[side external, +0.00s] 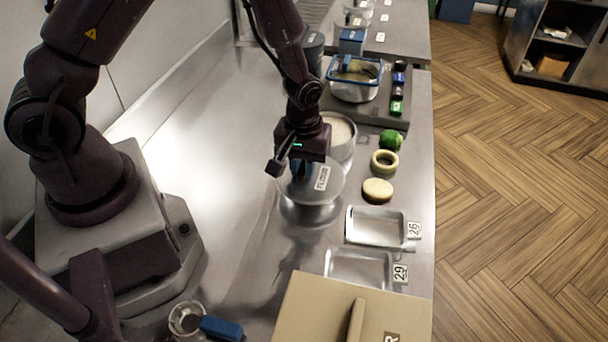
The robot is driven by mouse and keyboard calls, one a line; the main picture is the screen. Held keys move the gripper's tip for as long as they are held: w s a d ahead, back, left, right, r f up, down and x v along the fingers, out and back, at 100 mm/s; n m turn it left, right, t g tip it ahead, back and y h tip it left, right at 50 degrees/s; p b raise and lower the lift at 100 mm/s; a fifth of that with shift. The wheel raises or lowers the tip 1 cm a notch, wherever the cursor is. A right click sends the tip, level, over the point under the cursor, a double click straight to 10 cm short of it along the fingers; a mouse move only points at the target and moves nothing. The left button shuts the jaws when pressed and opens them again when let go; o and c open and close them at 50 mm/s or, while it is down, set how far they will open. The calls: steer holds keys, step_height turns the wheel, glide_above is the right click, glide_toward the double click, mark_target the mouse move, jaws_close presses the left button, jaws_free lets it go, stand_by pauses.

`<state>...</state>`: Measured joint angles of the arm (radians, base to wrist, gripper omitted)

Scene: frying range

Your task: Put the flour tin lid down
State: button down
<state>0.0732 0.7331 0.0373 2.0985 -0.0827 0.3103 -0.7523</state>
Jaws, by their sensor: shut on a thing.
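The flour tin lid (328,194) is a round grey metal disc with a white label reading FLOUR. My gripper (301,168) is above it and shut on its blue handle, which the fingers partly hide. The lid is roughly level, low over the steel counter, in front of the flour tin. A dark reflection shows below it; I cannot tell whether it touches the counter. The flour tin (347,152) stands open just behind, with pale flour inside, partly hidden by my gripper.
Right of the lid are a pale round disc (378,190), a ring (384,161) and a green item (391,140). Trays marked 26 (376,226) and 29 (359,268) lie nearer. A beige box lid (320,310) is in front. The counter left of the lid is clear.

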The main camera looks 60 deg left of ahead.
mark_target(303, 165)
steer(key=shift+f, duration=1.4)
steer(key=shift+f, duration=0.15)
steer(key=c, duration=1.1)
jaws_free()
step_height(303, 165, up, 12)
steer(key=shift+f, duration=0.1)
steer(key=s+r+m+t, duration=0.2)
steer(key=s+r+m, duration=0.2)
steer(key=s+r, duration=0.3)
steer(key=s+a+r+m+t, duration=0.1)
steer(key=s+r+m+t, duration=0.2)
steer(key=r, duration=1.1)
steer(key=s+m, duration=0.2)
steer(key=s, duration=0.2)
steer(key=shift+s+a+r+t, duration=0.2)
steer(key=shift+r+t, duration=0.1)
steer(key=shift+r, duration=0.1)
